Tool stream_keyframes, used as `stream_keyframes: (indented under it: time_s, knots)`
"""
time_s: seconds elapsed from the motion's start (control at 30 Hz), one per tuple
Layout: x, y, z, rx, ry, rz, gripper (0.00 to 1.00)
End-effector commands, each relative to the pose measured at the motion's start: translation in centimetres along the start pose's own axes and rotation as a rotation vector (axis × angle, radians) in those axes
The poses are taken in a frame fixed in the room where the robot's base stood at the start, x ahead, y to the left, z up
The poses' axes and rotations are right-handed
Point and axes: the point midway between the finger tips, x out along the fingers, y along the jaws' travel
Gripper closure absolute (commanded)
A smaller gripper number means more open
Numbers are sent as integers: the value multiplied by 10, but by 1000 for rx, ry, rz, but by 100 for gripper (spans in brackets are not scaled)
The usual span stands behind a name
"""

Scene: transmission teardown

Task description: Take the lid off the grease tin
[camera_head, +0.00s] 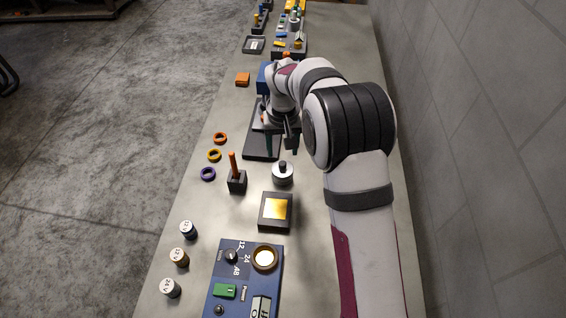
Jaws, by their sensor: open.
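A small silver tin (283,178) stands upright on the bench, just right of the middle of the view. A lid with a dark knob (283,165) sits on top of it. My gripper (291,146) is open and points down, a little beyond the tin in the picture and apart from it. Nothing shows between its fingers, though they are small and partly hidden by my wrist.
Several coloured rings (214,155) lie left. A blue panel (232,270) is in front. A dark plate (256,148) lies beyond.

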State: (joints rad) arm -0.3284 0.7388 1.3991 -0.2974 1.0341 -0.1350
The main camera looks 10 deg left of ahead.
Motion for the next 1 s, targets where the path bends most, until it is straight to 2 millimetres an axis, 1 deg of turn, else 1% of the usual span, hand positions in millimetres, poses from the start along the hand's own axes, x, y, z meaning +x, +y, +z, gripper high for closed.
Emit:
stream_keyframes:
  time_s: [0.07,0.3,0.4,0.57,0.67,0.7,0.77,0.9,0.93,1.0]
  knots:
    - [9,0,1,1,-2,0,38]
    - [53,0,2,1,-1,-1,38]
    - [60,0,2,2,1,-2,38]
    - [60,0,1,2,2,-2,38]
    - [60,0,1,2,2,-2,55]
    - [60,0,1,2,2,-2,62]
    - [59,0,1,2,2,-2,73]
    - [59,0,1,2,2,-2,98]
    - [59,0,1,2,1,-2,100]
    - [59,0,1,2,1,-2,100]
